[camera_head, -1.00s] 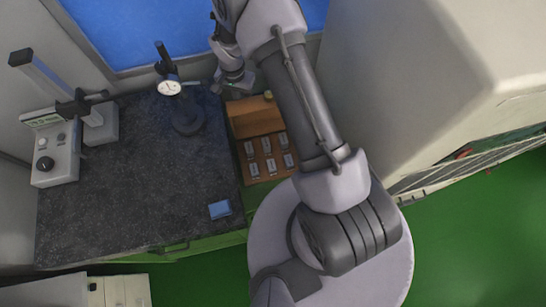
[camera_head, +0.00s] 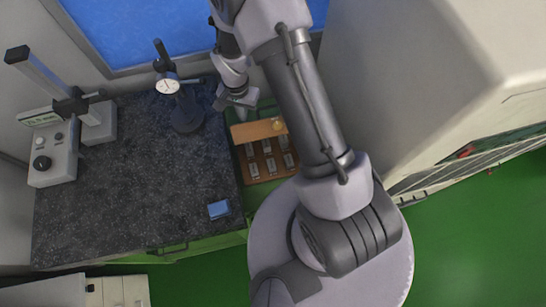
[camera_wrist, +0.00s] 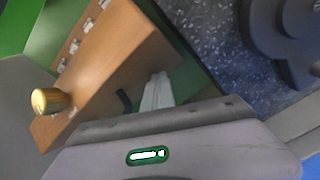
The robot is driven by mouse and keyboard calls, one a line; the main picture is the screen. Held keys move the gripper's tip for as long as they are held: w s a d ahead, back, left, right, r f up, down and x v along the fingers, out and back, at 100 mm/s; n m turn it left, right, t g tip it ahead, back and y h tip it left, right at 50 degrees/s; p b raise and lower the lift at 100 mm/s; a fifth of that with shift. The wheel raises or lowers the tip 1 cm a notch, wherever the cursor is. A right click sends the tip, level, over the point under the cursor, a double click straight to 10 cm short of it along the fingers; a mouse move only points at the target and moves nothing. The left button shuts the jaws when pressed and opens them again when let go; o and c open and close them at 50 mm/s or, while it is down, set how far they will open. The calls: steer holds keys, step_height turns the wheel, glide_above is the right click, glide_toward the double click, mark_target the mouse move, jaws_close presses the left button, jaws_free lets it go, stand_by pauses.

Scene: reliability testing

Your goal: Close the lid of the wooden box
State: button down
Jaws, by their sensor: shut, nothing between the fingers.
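The wooden box (camera_head: 268,177) stands right of the dark stone top, with several small metal pieces in its compartments. Its lid (camera_head: 254,131) stands tilted up at the far edge, seen as a narrow strip. A brass knob (camera_head: 277,125) is on the lid. In the wrist view the lid (camera_wrist: 120,55) runs diagonally, with the knob (camera_wrist: 46,101) at left. My gripper (camera_head: 241,110) is shut and empty, behind the lid on its outer side. In the wrist view the gripper (camera_wrist: 157,92) is close against the lid; whether it touches is unclear.
A dial gauge stand (camera_head: 186,112) is just left of my gripper. A blue block (camera_head: 218,209) lies on the stone top (camera_head: 110,190). A measuring device (camera_head: 52,150) stands at far left. A large pale cabinet (camera_head: 410,80) is close on the right.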

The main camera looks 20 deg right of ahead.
steer(key=shift+s, duration=0.2)
steer(key=shift+f+b, duration=0.4)
step_height(320, 180, up, 9)
steer(key=p, duration=0.4)
steer(key=shift+r+p, duration=0.15)
steer(key=shift+p, duration=0.25)
